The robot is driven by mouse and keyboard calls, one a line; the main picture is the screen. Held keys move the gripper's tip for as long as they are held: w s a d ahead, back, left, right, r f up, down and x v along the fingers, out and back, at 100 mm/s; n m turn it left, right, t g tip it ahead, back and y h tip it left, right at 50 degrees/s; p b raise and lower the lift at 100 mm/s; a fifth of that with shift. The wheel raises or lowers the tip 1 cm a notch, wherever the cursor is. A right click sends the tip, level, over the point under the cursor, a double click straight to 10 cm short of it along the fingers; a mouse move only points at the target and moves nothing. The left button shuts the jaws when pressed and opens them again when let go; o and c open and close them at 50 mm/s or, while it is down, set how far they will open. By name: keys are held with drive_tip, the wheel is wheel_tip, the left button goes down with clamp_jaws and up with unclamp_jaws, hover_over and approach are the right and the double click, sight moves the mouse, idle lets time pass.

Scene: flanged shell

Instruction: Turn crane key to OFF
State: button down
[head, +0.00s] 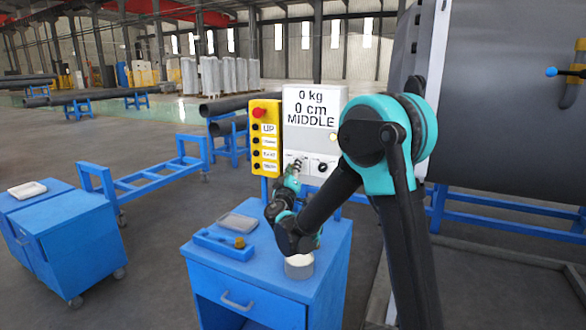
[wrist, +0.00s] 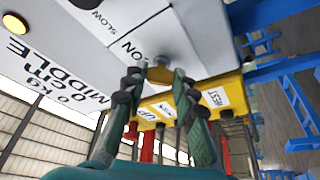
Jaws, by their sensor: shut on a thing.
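The white crane control box (head: 313,95) shows "0 kg", "0 cm" and "MIDDLE". My gripper (head: 295,168) is at its lower left face. An "ON" label (wrist: 131,46) is beside the key. The fingers hide part of the key, and I cannot tell its exact angle. No "OFF" label is readable. A "SLOW" label (wrist: 92,18) is farther along the panel.
A yellow button box (head: 265,138) with a red button hangs at the left of the control box. A blue cabinet (head: 255,298) below carries a grey tray (head: 238,222), a blue tool holder and a white round object (head: 299,267). A large grey shell (head: 510,110) stands right.

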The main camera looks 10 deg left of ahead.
drive_tip(key=shift+n, duration=0.3)
drive_tip(key=shift+r+n+g+y, duration=0.1)
drive_tip(key=shift+n+g, duration=0.95)
drive_tip(key=shift+n, duration=1.65)
drive_tip(key=shift+r+n+g+y, duration=0.15)
drive_tip(key=shift+n+g, duration=0.85)
drive_tip(key=shift+n, duration=1.7)
drive_tip(key=shift+r+n+g+y, duration=0.1)
drive_tip(key=shift+n+g, duration=0.95)
drive_tip(key=shift+n, duration=1.65)
drive_tip(key=c, duration=1.2)
unclamp_jaws()
drive_tip(key=v, duration=1.2)
